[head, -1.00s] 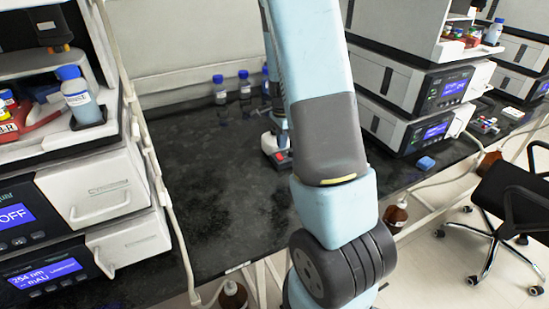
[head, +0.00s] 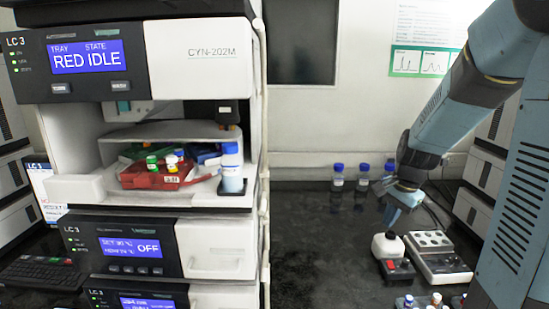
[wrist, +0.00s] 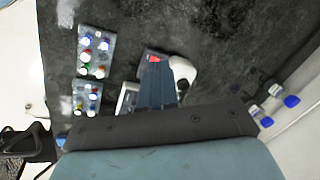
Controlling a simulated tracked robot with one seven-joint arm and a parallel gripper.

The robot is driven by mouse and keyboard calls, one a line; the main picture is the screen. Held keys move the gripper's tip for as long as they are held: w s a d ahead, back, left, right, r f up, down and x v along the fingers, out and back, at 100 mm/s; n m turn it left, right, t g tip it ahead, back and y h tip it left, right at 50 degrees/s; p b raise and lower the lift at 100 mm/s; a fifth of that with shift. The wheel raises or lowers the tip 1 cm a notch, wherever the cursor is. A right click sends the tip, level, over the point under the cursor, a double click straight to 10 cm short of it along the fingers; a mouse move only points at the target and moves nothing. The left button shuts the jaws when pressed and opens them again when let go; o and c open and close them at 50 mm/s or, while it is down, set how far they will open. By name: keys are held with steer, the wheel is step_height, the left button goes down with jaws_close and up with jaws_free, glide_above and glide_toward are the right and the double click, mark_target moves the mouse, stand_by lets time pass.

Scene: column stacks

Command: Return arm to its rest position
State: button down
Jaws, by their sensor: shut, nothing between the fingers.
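My arm (head: 447,115) comes in from the right side of the head view and slopes down to the left over the black bench. My gripper (head: 392,216) points down at its end, above and just behind a small white device with a red-marked base (head: 397,268). In the wrist view the fingers (wrist: 157,66) are together and hold nothing. They overlap the picture of the white device (wrist: 183,72) there; the exact gap cannot be told.
An instrument stack (head: 215,245) stands at left, with a red tray (head: 150,178) in its open bay. A grey device with round wells (head: 437,257) is right of the white one. Blue-capped bottles (head: 338,176) stand by the wall. Vial racks (wrist: 96,52) show in the wrist view.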

steer(key=s+a+r+n+t, duration=0.1)
steer(key=s+a+r+n, duration=0.2)
steer(key=s+r+n, duration=0.2)
steer(key=s+a+r+n+t, duration=0.2)
steer(key=s+a+r+n, duration=0.2)
steer(key=s+r, duration=0.5)
steer(key=s+n, duration=0.2)
steer(key=s, duration=0.3)
steer(key=shift+s+a+t+h, duration=0.2)
steer(key=shift+t+h, duration=0.1)
steer(key=shift+h, duration=0.1)
steer(key=shift+r, duration=0.1)
